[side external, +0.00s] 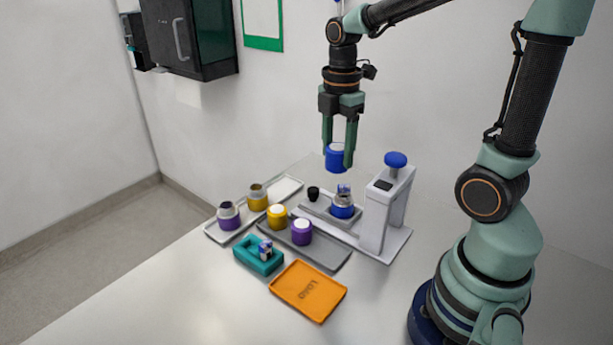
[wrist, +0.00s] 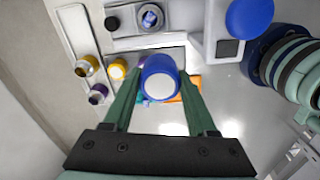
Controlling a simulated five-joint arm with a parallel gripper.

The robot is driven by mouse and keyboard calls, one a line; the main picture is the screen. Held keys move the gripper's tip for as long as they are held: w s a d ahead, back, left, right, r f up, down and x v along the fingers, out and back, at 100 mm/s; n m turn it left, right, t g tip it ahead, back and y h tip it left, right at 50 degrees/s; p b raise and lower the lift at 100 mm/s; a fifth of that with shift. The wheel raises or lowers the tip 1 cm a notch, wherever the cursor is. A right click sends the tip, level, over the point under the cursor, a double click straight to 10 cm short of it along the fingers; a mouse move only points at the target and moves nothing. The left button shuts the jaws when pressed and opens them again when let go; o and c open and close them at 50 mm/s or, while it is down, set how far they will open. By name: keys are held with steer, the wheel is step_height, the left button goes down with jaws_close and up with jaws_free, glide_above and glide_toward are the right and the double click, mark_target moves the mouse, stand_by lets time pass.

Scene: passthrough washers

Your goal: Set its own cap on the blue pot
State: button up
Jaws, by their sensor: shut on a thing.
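My gripper (side external: 339,157) is shut on the blue cap (side external: 334,154), a blue cylinder with a white end face. In the wrist view the cap (wrist: 159,66) sits between the two green fingers. It is held in the air, well above the table and apart from the pot. The blue pot (side external: 342,211) stands on the base of the white press, with its metallic neck and something blue and white showing at its top. It also shows at the top of the wrist view (wrist: 151,17), beyond the held cap.
The press column (side external: 388,215) with a blue knob (side external: 396,159) rises right of the pot. A black piece (side external: 313,193) is left of it. Yellow (side external: 277,220) and purple (side external: 302,235) caps lie on a grey tray. Purple (side external: 229,220) and yellow (side external: 258,201) pots stand farther left. An orange tray (side external: 308,290) lies in front.

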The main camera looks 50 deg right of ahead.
glide_toward(344, 185)
steer(key=shift+f, duration=2.25)
steer(key=shift+f, duration=0.1)
steer(key=shift+f, duration=0.9)
steer(key=shift+f, duration=0.25)
steer(key=shift+f, duration=0.35)
steer(key=shift+f, duration=0.4)
stand_by(0.4)
